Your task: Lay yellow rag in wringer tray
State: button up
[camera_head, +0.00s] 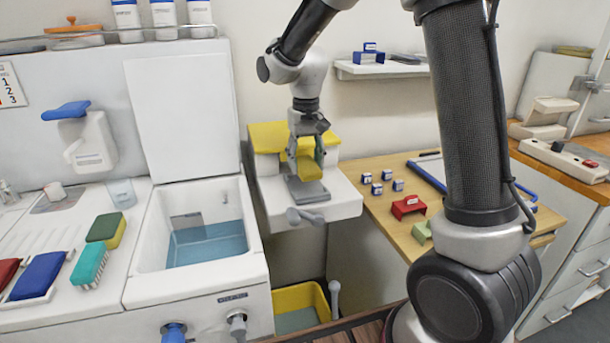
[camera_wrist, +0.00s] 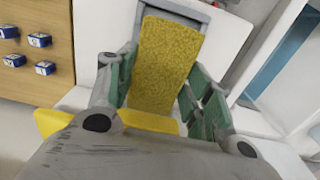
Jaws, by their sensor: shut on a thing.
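The yellow rag (camera_head: 309,171) is held between the fingers of my gripper (camera_head: 306,158). In the wrist view the rag (camera_wrist: 166,62) is a flat textured yellow piece between the green finger pads of my gripper (camera_wrist: 163,90). The wringer (camera_head: 347,196) is a white unit with a yellow part at its back and a grey tray (camera_head: 309,195) in front. The rag hangs over the tray, and the tray's grey rim (camera_wrist: 205,12) shows behind it in the wrist view. I cannot tell whether the rag touches the tray.
Left of the wringer is a white sink (camera_head: 143,262) with blue water and a raised lid (camera_head: 185,105). A yellow bucket (camera_head: 322,300) stands below. Right is a wooden table (camera_head: 378,208) with small blue-and-white blocks and a red holder (camera_head: 408,207). Brushes and sponges lie far left.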

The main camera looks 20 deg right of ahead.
aim_at(306, 185)
jog(key=shift+f, duration=2.05)
jog(key=shift+f, duration=0.1)
jog(key=o, duration=1.1)
